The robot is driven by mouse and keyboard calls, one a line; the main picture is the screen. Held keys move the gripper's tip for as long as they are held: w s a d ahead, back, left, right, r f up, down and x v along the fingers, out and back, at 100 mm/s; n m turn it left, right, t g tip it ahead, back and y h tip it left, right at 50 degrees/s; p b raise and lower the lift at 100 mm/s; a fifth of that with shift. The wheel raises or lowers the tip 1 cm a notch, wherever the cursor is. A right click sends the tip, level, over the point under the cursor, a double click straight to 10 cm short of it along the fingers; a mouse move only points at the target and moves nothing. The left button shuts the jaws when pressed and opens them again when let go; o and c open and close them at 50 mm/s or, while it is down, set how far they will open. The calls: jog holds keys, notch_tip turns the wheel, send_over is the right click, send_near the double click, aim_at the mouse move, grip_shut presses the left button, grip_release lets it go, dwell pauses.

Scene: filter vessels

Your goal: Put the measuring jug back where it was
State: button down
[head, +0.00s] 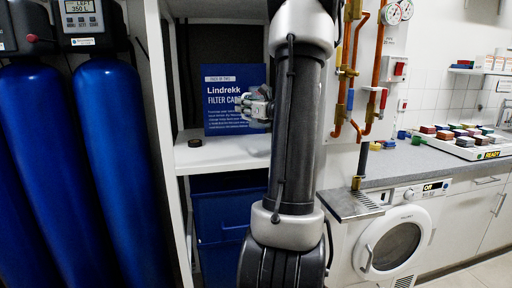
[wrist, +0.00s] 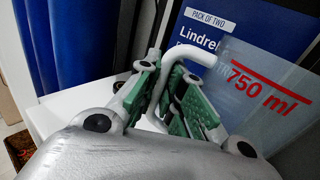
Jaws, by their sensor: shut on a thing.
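The measuring jug (wrist: 262,92) is clear, with a red line and "750 ml" on its wall, at the right of the wrist view. Its pale curved handle (wrist: 187,46) runs between the green finger pads. My gripper (wrist: 172,88) is shut on this handle. In the head view my gripper (head: 258,108) is inside the shelf bay, in front of the blue filter box. My arm and gripper hide most of the jug there. I cannot tell whether its base touches the shelf.
The blue Lindrekk filter box (head: 222,88) stands on the white shelf (head: 215,160), close behind the jug. A small dark round item (head: 195,142) lies at the shelf's left. Blue tanks (head: 110,150) stand left; copper pipes (head: 378,70) and a counter (head: 400,170) are right.

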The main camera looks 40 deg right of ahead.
aim_at(243, 117)
jog(key=f, duration=0.5)
jog(key=shift+w+d+f, duration=0.15)
jog(key=shift+w+f, duration=0.05)
jog(key=shift+w, duration=0.05)
jog(key=shift+f, duration=2.4)
jog(key=c, duration=1.5)
grip_release()
jog(key=shift+c, duration=0.2)
